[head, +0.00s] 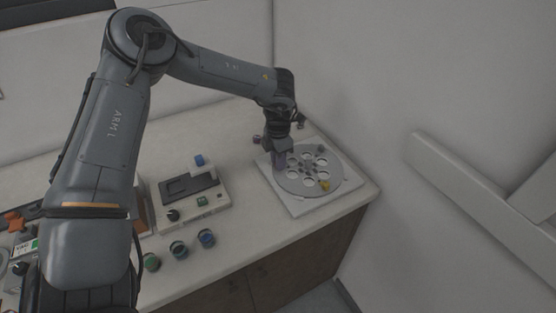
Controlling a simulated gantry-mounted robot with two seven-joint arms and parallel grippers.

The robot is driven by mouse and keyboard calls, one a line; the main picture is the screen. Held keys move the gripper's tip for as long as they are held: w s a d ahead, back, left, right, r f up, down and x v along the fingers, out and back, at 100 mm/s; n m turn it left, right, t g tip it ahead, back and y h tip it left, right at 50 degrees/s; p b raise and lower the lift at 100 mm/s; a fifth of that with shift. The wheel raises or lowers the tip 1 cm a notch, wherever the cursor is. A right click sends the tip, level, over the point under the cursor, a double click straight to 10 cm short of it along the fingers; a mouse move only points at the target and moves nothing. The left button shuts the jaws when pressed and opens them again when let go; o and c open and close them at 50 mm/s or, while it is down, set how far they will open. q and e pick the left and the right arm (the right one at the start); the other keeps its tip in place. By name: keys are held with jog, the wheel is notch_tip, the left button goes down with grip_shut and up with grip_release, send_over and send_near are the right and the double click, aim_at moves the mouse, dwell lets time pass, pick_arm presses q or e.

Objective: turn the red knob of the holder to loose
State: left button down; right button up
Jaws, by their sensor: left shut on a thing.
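A round grey disc with several holes (318,188), which looks like the holder, lies on a white base plate (297,207) at the right end of the counter. My left gripper (279,153) reaches down at the disc's upper left edge. It is shut on a small purple cylinder (280,163), which is partly hidden by the fingers. I cannot tell whether the cylinder touches the disc. I cannot make out a red knob; the gripper covers part of the holder. My right gripper is out of view.
Green and blue round pieces (206,238) are in front. A wall bounds the counter's right side.

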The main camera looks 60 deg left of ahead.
pick_arm(q)
jog(key=n, duration=0.5)
jog(key=shift+n+b, duration=0.3)
jog(key=n, duration=0.5)
jog(key=shift+b, duration=0.4)
jog(key=n, duration=0.5)
jog(key=shift+b, duration=0.35)
jog(key=n+b, duration=0.1)
jog(key=n, duration=0.4)
jog(key=n+b, duration=0.1)
jog(key=n, duration=0.4)
jog(key=shift+f+n, duration=0.1)
jog(key=shift+n, duration=0.3)
jog(key=n+b, duration=0.1)
jog(key=n, duration=0.3)
jog(key=shift+n, duration=0.3)
jog(key=n+b, duration=0.1)
jog(key=n, duration=0.4)
jog(key=shift+n+b, duration=0.85)
jog(key=shift+n, duration=1.65)
